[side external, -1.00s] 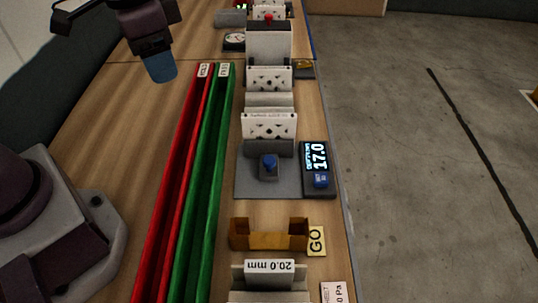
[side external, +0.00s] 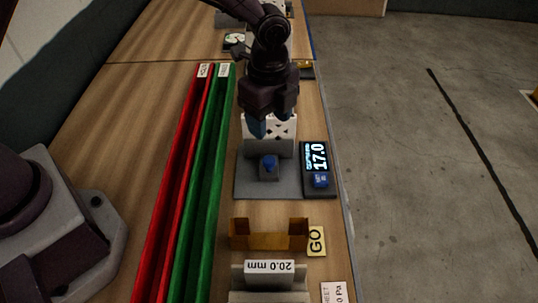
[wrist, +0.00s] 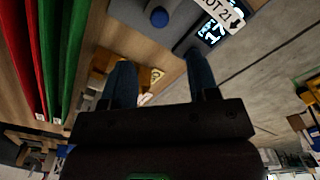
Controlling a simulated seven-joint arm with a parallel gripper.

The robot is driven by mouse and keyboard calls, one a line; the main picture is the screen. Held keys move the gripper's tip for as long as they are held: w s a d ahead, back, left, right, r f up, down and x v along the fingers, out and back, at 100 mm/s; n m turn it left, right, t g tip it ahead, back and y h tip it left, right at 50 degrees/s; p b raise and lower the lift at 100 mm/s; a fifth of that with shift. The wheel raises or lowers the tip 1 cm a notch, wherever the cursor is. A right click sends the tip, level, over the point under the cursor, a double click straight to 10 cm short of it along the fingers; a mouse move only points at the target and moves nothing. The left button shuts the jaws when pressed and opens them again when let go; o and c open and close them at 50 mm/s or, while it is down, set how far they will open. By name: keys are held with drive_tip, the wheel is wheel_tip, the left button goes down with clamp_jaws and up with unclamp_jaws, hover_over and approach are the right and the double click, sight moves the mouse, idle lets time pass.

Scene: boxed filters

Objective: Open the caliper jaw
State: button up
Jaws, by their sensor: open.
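The caliper (side external: 246,183) is a grey plate with an upright grey wall at its back and a small sliding block with a blue knob (side external: 268,161) in front. Its dark display (side external: 317,167) at the right reads 17.0 and has a blue button (side external: 320,181). My gripper (side external: 273,128) is over the back of the caliper, behind the knob, in front of a white patterned panel. In the wrist view its two blue fingers (wrist: 160,80) are apart with nothing between them. The blue knob (wrist: 158,17) also shows at the top there.
Red (side external: 172,193) and green (side external: 203,190) channels run along the left. A brown GO gauge (side external: 270,240) and a block labelled 20.0 mm (side external: 269,267) stand in front of the caliper. White panels stand behind it.

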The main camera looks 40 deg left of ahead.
sight(269, 159)
wheel_tip(269, 159, down, 11)
drive_tip(key=shift+r, duration=0.1)
idle(0.3)
